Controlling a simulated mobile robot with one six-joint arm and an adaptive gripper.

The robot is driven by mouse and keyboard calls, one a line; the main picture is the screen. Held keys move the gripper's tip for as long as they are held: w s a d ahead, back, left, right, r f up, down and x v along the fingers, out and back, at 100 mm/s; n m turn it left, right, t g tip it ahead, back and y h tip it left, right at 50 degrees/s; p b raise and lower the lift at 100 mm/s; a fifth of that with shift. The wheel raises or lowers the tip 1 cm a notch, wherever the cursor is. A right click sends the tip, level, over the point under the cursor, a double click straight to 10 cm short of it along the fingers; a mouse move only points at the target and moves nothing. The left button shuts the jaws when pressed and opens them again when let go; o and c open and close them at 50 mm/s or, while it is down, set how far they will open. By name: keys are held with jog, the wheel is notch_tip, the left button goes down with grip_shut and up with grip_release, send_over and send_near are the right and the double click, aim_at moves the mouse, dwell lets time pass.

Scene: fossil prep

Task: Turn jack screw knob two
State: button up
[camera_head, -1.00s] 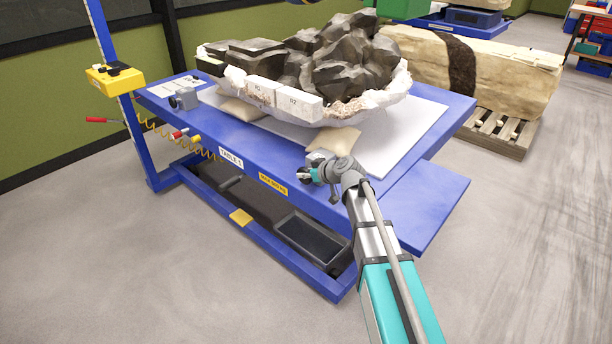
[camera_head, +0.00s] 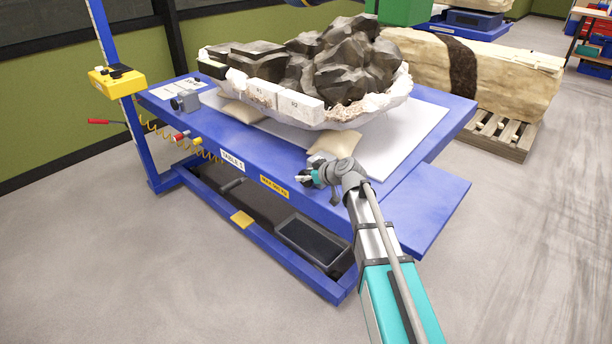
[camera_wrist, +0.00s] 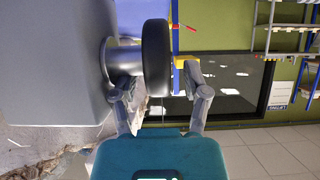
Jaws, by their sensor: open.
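A black round knob (camera_wrist: 156,58) on a short grey shaft (camera_wrist: 123,57) sticks out from a grey block (camera_wrist: 55,65) in the wrist view. My gripper (camera_wrist: 157,74) is open, with one finger on each side of the knob. The left finger is near the shaft, between block and knob; the right finger stands clear of the knob's face. Contact on the left is unclear. In the head view my gripper (camera_head: 311,177) is at the table's front edge, largely hiding the block and knob. No knob number is readable.
A blue table (camera_head: 400,215) carries dark rock in a white jacket (camera_head: 345,120) on cushions (camera_head: 335,144). A yellow box (camera_head: 115,80) is on a blue post. Open floor lies in front.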

aim_at(306, 171)
jog(key=shift+r+p, duration=1.2)
jog(key=shift+r, duration=0.2)
jog(key=shift+r, duration=0.2)
